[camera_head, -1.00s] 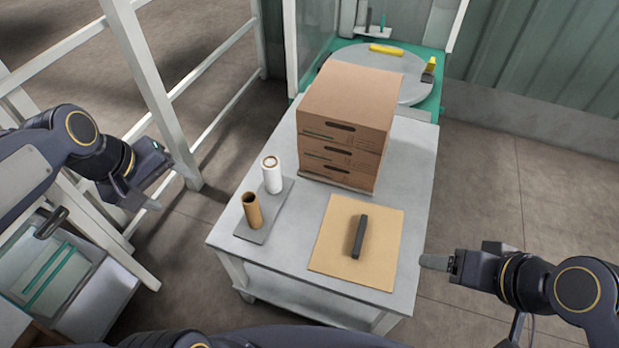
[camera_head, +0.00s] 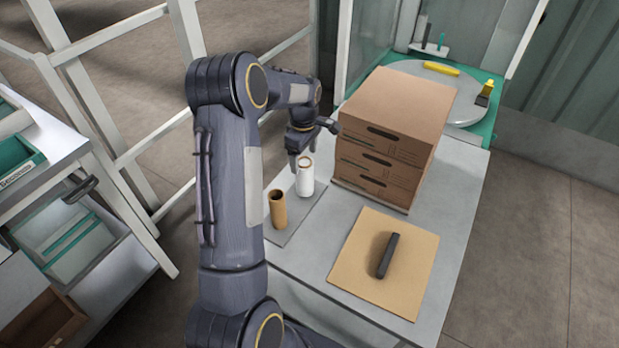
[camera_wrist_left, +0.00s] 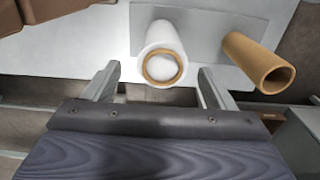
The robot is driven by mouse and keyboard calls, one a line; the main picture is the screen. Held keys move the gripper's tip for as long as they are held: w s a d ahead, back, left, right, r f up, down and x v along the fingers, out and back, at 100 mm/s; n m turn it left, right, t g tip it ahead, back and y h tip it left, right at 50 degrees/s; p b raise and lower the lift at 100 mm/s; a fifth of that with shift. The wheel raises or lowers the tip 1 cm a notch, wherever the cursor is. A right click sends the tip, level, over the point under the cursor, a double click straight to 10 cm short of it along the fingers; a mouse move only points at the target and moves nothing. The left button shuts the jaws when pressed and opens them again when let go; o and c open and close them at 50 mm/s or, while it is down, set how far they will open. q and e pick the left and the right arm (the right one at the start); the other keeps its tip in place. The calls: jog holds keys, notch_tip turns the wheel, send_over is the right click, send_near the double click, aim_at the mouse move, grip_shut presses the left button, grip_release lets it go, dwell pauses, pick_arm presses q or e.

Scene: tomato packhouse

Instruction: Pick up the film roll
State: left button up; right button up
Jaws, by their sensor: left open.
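The white film roll (camera_head: 305,178) stands upright on a grey plate (camera_head: 291,222) on the table, with a brown core showing at its top. In the left wrist view the film roll (camera_wrist_left: 161,60) lies ahead of and between the two open fingers. My left gripper (camera_head: 300,160) is close above and behind the roll in the head view; its fingers (camera_wrist_left: 158,88) are open and empty. Whether they touch the roll I cannot tell. A bare brown cardboard core (camera_head: 278,208) stands beside the roll, also in the left wrist view (camera_wrist_left: 258,62). My right gripper is not in view.
A stack of cardboard boxes (camera_head: 390,135) stands just right of the roll. A tan mat (camera_head: 350,270) with a dark bar (camera_head: 387,256) lies at the table's front. A round grey turntable (camera_head: 465,100) stands behind. White rails (camera_head: 95,130) are at the left.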

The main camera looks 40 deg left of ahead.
aim_at(304, 168)
pick_arm(q)
notch_tip(304, 168, down, 5)
jog(key=shift+s+d, duration=0.1)
jog(key=c, duration=1)
jog(key=shift+r, duration=0.15)
notch_tip(304, 168, up, 18)
jog(key=shift+f+p, duration=0.1)
jog(key=shift+p, duration=0.7)
